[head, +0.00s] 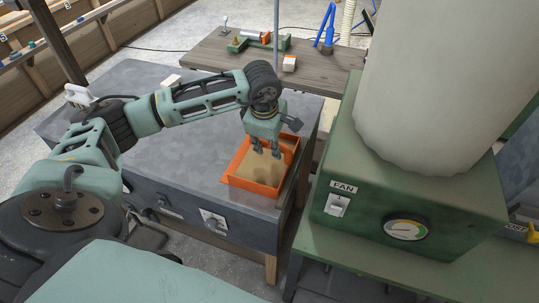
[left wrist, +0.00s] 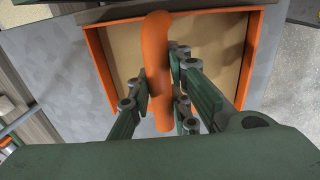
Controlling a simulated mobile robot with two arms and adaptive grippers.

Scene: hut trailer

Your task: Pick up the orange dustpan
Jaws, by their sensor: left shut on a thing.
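The orange dustpan (head: 236,181) is at the right end of the grey metal-topped table, with orange walls and a tan inside. My left gripper (head: 266,151) is above it, pointing down, with its fingers inside the outline of the walls. In the left wrist view the dustpan's orange handle (left wrist: 157,60) runs between the fingers of my left gripper (left wrist: 163,92), which is shut on it. The orange rim (left wrist: 103,70) and tan floor lie behind the handle. I cannot tell whether the dustpan touches the tabletop. My right gripper is not in view.
The grey table (head: 190,165) has clear room left of the dustpan. A green FAN unit (head: 370,215) with a switch and gauge stands close on the right, under a large pale cylinder (head: 430,80). A wooden table (head: 215,55) with tools and a blue item is behind.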

